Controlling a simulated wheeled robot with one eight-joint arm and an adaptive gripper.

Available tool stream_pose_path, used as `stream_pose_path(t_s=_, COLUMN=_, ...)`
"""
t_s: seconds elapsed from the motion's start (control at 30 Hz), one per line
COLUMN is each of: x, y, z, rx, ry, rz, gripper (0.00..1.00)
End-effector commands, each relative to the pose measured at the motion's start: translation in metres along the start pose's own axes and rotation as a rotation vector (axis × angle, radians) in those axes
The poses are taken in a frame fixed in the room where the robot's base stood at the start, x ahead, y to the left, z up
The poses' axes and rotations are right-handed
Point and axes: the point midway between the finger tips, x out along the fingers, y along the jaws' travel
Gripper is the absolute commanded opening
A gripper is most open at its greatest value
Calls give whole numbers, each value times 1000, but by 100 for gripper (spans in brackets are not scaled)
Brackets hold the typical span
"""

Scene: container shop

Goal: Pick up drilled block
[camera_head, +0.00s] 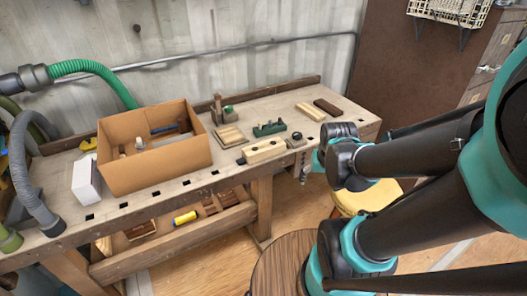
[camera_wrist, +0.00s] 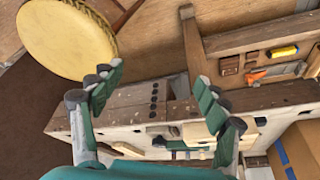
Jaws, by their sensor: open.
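The drilled block (camera_head: 265,150) looks to be the pale wooden block with dark holes along its top, lying near the front edge of the workbench (camera_head: 228,184). My gripper (camera_head: 305,172) is just beyond the bench's front edge, to the right of this block and apart from it. It is partly hidden behind my own wrist. In the wrist view my gripper (camera_wrist: 157,78) is open, with its two fingers wide apart and nothing between them. A pale block (camera_wrist: 196,131) shows behind the right finger there; I cannot tell for sure if it is the drilled one.
A cardboard box (camera_head: 155,170) and a white box (camera_head: 86,181) stand at the left. A green-bodied plane (camera_head: 269,129), a dark block (camera_head: 328,107) and a pale block (camera_head: 310,112) lie farther back. A round yellow stool (camera_head: 372,198) stands beside the bench.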

Motion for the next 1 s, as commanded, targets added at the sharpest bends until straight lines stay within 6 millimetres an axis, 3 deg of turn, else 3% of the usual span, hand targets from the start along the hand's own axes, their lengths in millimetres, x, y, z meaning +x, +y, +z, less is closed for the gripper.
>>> stream_pose_path(t_s=0.27, x=-26, y=-69, z=-95, rx=319, ry=-92, rz=112, gripper=76)
stream_pose_path(t_s=0.5, x=-52, y=-162, z=-161, rx=647, ry=-62, rz=268, gripper=76)
stream_pose_path(t_s=0.6, x=-63, y=-198, z=-176, rx=765, ry=-22, rz=319, gripper=76)
stream_pose_path(t_s=0.73, x=-73, y=-231, z=-187, rx=875, ry=25, rz=359, gripper=76)
stream_pose_path(t_s=0.87, x=-76, y=-245, z=-190, rx=929, ry=51, rz=376, gripper=76)
stream_pose_path(t_s=1.0, x=-63, y=-241, z=-189, rx=941, ry=55, rz=379, gripper=76)
